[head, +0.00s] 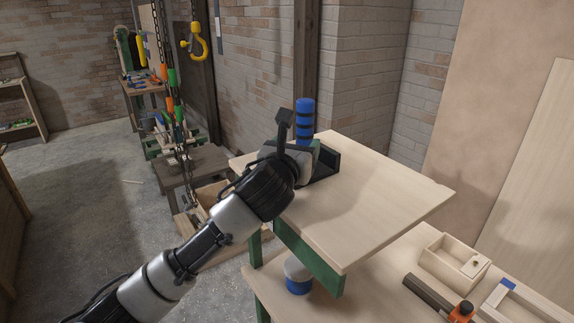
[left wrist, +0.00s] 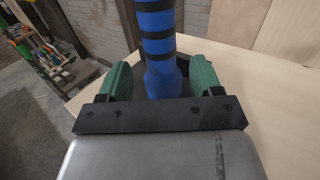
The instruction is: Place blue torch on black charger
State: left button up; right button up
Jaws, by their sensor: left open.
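The blue torch (head: 305,117) with black bands stands upright at the back left of the wooden table. The black charger (head: 326,162) is at its base, partly hidden by my left gripper; I cannot tell exactly how the torch is seated in it. My left gripper (head: 308,148) is open at the lower part of the torch. In the left wrist view the torch (left wrist: 157,50) stands between the green fingers of my left gripper (left wrist: 158,82), with gaps on both sides. A dark part of the charger (left wrist: 125,55) shows behind. My right gripper is not in view.
The wooden tabletop (head: 385,190) is clear to the right of the charger. A lower bench holds a small wooden box (head: 453,261) and an orange-and-black clamp (head: 461,311). A blue-and-white round object (head: 298,276) is below the tabletop. A yellow hook (head: 194,42) hangs at the back.

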pick_arm(q)
jog(key=b+v, duration=0.1)
jog(key=v, duration=0.6)
jog(key=shift+s+a, duration=0.1)
jog(key=shift+s, duration=0.05)
jog(key=shift+f, duration=0.1)
